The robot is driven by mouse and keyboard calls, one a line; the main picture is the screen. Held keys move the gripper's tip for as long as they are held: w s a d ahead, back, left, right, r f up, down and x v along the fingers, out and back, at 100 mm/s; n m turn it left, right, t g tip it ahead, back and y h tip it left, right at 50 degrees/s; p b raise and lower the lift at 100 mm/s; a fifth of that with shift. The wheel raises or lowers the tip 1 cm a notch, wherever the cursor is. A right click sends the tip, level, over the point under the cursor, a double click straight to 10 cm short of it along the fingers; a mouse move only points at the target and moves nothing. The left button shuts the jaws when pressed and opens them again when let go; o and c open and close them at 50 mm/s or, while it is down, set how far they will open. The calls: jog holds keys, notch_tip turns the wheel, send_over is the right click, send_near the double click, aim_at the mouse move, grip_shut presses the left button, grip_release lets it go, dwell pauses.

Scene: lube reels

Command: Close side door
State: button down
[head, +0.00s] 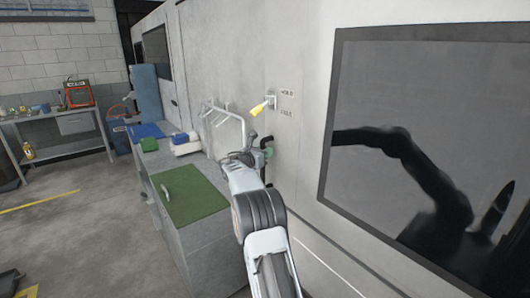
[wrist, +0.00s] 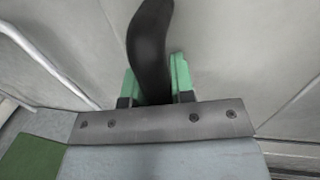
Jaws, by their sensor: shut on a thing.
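The side door appears to be part of the pale grey machine wall; I cannot tell its exact outline. My gripper (head: 266,153) is against this wall, left of a large dark window (head: 430,130). In the wrist view, its green fingers (wrist: 155,84) are shut on a black curved handle (wrist: 151,38), one finger on each side. The handle stands out from the grey panel (wrist: 225,40) behind it. In the head view, my arm and gripper hide most of the handle.
A yellow-handled lever (head: 262,108) is on the wall above my gripper. A white tubular rail (head: 238,120) is to its left. A grey cabinet with a green mat (head: 190,195) stands left of my arm. A workbench (head: 60,120) is at the far left. Floor at left is open.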

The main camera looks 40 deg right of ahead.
jog(key=shift+w, duration=0.1)
jog(key=c, duration=1.4)
grip_release()
jog(key=shift+o, duration=1.4)
jog(key=shift+w+f, duration=0.1)
jog(key=shift+w, duration=0.1)
jog(key=shift+o, duration=0.8)
jog(key=shift+s, duration=0.1)
jog(key=s+a+b, duration=0.2)
jog(key=a+b, duration=0.1)
jog(key=a, duration=1)
jog(key=shift+s+a+b, duration=0.25)
jog(key=shift+s+b, duration=0.05)
jog(key=shift+s, duration=0.05)
